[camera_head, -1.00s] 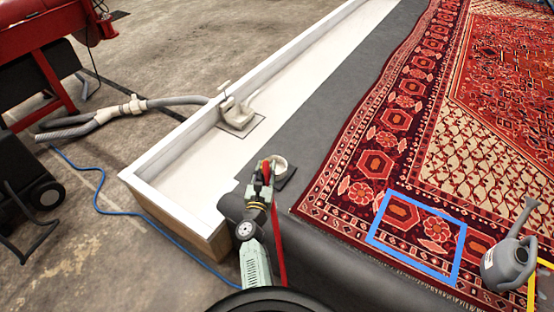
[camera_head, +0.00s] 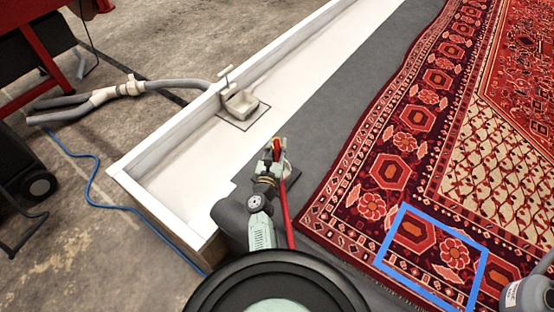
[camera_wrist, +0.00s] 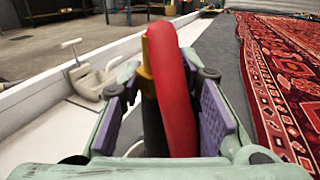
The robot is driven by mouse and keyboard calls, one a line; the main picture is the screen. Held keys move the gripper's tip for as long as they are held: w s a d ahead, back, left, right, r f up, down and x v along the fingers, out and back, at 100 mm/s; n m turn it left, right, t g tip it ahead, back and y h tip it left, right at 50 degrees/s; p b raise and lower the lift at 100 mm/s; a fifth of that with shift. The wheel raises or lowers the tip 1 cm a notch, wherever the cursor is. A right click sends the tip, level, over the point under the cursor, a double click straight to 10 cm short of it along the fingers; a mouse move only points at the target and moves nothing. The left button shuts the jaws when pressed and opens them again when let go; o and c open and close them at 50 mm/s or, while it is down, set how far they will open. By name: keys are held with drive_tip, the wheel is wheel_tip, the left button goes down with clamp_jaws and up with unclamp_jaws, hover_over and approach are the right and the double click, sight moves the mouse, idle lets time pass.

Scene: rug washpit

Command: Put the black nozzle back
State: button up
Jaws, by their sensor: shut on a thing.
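My gripper (camera_head: 271,152) is shut on the black nozzle (camera_wrist: 152,128), which shows between the purple finger pads in the wrist view. A yellow band (camera_wrist: 146,80) sits above its black part. A red hose (camera_wrist: 172,85) bends over from its top and runs down beside it; in the head view the hose (camera_head: 286,212) trails along my arm. A pale round cup (camera_head: 287,169) on a dark square plate is mostly hidden behind my gripper in the head view. I cannot tell whether the nozzle's lower end is in, over or beside the cup.
A white trough (camera_head: 178,178) with a raised wall and a pale drain fitting (camera_head: 241,103) lies to the left. A patterned red rug (camera_head: 400,170) with a blue square outline (camera_head: 399,262) lies to the right, near a grey watering can (camera_head: 530,293). Grey floor lies between.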

sight(275, 158)
wheel_tip(275, 158, down, 4)
drive_tip(key=shift+f+b, duration=0.25)
drive_tip(key=shift+b, duration=0.4)
drive_tip(key=o, duration=1.2)
drive_tip(key=shift+c, duration=0.2)
